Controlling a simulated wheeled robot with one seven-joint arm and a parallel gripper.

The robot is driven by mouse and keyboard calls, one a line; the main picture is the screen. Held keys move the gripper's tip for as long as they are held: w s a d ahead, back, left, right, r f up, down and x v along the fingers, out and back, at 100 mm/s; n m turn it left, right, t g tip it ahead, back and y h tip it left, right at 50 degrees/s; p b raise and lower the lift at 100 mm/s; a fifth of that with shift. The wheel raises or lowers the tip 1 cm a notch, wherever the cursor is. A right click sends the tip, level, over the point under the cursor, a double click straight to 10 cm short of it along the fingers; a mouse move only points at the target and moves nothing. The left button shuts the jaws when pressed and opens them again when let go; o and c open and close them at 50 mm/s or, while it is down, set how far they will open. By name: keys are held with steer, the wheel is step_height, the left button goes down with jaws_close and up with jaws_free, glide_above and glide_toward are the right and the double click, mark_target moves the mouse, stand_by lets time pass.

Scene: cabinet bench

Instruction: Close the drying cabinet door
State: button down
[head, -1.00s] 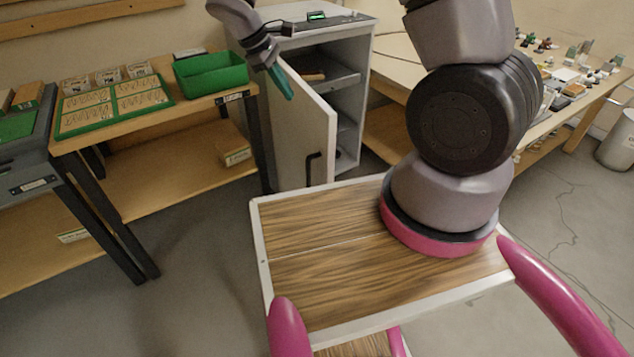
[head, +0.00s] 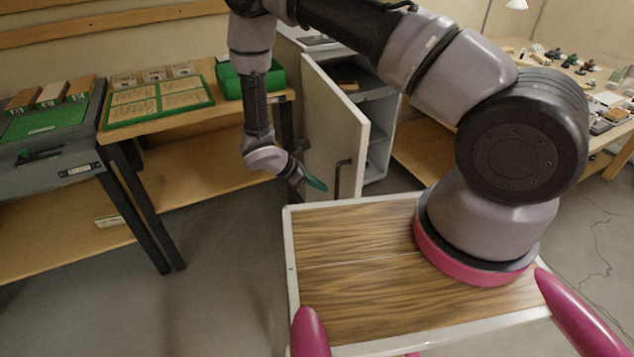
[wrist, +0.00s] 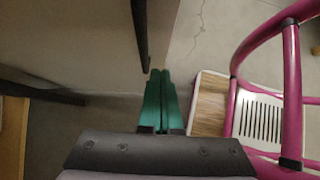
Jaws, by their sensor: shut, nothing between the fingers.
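The drying cabinet (head: 380,110) is a grey-white box at the back centre in the head view, with shelves showing inside. Its door (head: 332,120) stands open, swung out toward me, with a dark vertical handle (head: 341,178) near its free edge. My gripper (head: 317,185) is shut and empty. Its green fingertips are low on the left side of the door, near the handle in the picture; I cannot tell whether they touch it. In the wrist view the shut green fingers (wrist: 163,92) point along the pale door panel (wrist: 75,45), close to a dark bar, probably the handle (wrist: 141,35).
A wooden bench (head: 195,118) with green trays and a green bin (head: 236,80) stands left of the cabinet. My wood-topped base is in front. A cluttered bench (head: 560,65) is at the right. Open floor (head: 225,240) lies at the left front.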

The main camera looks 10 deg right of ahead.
mark_target(351, 193)
steer(key=shift+w+d+f, duration=0.25)
steer(key=shift+d+f, duration=0.4)
steer(key=shift+d, duration=0.65)
steer(key=shift+w+d+f, duration=0.2)
steer(key=shift+d+f, duration=0.4)
steer(key=shift+d, duration=0.65)
steer(key=shift+w+d+f, duration=0.25)
steer(key=shift+d+f, duration=0.4)
steer(key=shift+d, duration=0.65)
